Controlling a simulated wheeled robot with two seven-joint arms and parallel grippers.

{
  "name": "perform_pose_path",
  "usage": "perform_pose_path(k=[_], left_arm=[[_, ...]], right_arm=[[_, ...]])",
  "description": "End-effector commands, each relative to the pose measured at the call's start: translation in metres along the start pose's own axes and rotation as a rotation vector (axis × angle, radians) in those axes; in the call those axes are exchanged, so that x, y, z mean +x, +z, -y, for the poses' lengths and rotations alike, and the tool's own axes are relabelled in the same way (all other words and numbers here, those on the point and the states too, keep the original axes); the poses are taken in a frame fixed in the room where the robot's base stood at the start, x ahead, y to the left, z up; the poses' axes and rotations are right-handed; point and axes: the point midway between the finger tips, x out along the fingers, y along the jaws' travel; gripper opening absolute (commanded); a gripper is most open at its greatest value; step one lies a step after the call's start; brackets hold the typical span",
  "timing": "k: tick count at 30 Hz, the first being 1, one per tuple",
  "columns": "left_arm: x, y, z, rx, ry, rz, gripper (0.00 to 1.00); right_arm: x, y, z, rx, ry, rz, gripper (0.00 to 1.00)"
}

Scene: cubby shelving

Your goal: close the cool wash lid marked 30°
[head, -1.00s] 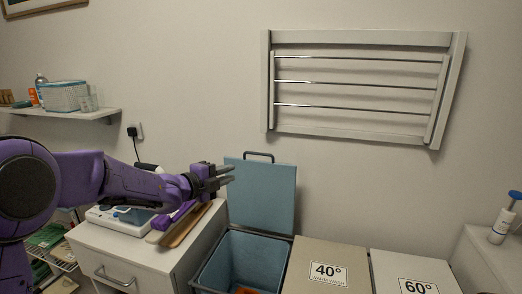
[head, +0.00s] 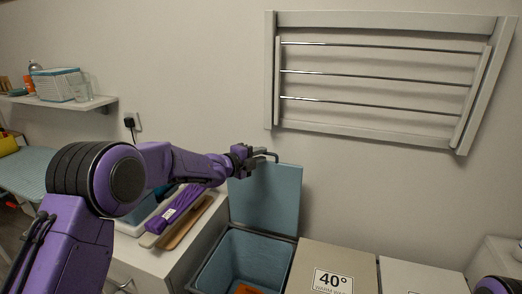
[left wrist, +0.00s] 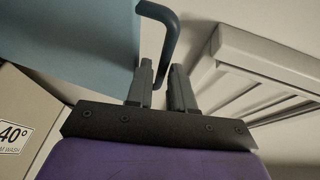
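The blue lid (head: 268,200) stands upright, open, behind its blue-lined bin (head: 245,262). No 30° mark shows on it; the neighbouring bin is marked 40°. The lid's dark bar handle (head: 272,155) is at its top edge. My left gripper (head: 258,154) is at this handle, partly covering it. In the left wrist view the handle (left wrist: 170,35) reaches down between the two separated fingers (left wrist: 160,88), and the lid (left wrist: 75,45) fills the upper left. The fingers are open around the handle, with a gap showing. My right gripper is out of view.
A 40° warm wash bin (head: 335,262) and another pale lid (head: 420,278) stand right of the open bin. A drying rack (head: 375,75) hangs on the wall above.

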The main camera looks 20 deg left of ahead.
Motion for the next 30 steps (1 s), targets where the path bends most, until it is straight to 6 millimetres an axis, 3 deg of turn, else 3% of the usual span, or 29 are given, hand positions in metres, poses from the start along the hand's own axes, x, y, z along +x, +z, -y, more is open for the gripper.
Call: perform_pose_path(k=[4, 11, 14, 30], left_arm=[[0.0104, 0.0012, 0.0002, -0.001, 0.0, 0.002, 0.22], [0.0117, 0.0012, -0.0003, -0.001, -0.001, 0.002, 0.22], [0.0116, 0.0012, -0.0003, -0.001, -0.001, 0.002, 0.0], [0.0113, 0.0012, -0.0002, -0.001, -0.001, 0.002, 0.0]], right_arm=[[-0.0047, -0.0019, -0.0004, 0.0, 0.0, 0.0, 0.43], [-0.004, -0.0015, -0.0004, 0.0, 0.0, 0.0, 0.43], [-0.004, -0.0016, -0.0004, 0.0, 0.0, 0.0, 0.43], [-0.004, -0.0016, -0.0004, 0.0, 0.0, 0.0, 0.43]])
